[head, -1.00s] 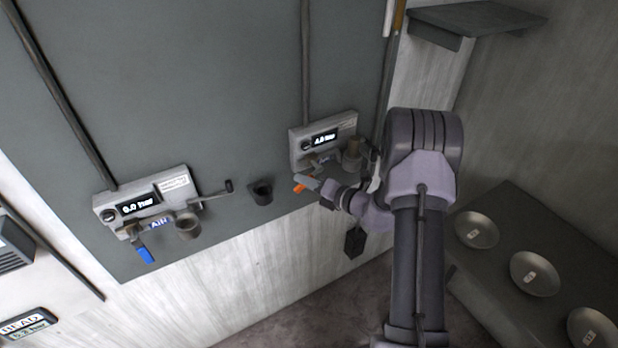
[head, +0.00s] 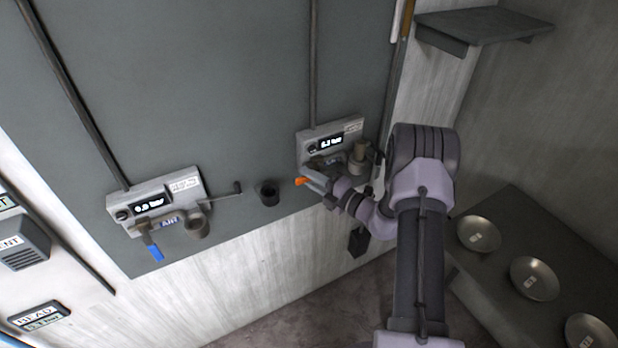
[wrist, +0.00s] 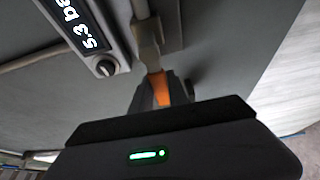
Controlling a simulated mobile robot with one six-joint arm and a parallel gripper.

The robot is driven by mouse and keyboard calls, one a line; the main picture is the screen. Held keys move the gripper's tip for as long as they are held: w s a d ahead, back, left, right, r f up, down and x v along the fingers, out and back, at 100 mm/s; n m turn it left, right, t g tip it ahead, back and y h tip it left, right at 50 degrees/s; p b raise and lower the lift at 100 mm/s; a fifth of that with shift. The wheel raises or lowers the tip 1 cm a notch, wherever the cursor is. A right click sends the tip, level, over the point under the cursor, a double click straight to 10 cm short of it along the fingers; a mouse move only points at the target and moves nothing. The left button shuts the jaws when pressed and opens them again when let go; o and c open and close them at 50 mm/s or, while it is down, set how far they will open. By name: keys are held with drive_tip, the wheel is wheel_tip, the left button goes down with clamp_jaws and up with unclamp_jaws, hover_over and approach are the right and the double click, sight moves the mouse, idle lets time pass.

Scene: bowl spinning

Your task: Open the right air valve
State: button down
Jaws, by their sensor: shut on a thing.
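The right air valve unit (head: 329,146) is a grey box on the dark wall panel, with a lit pressure display and a valve below it. The valve's orange lever (head: 300,181) pokes out past my gripper (head: 313,182). In the wrist view the orange lever (wrist: 161,88) runs up to a grey metal stem and sits between the dark fingers, which are shut on it. The display (wrist: 80,20) there reads about 5.3 bar; in the head view it is too small to read surely. My gripper hides part of the lever.
A left valve unit (head: 155,205) with a blue lever (head: 155,252) and a display near 0.0 bar is on the same panel. Several metal bowls (head: 478,234) rest on a dark bench at right, below a shelf (head: 485,26).

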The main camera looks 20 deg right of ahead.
idle(0.4)
drive_tip(key=c, duration=1.3)
unclamp_jaws()
drive_tip(key=p+v, duration=0.1)
drive_tip(key=v, duration=1.6)
drive_tip(key=shift+s, duration=0.2)
drive_tip(key=shift+r, duration=0.1)
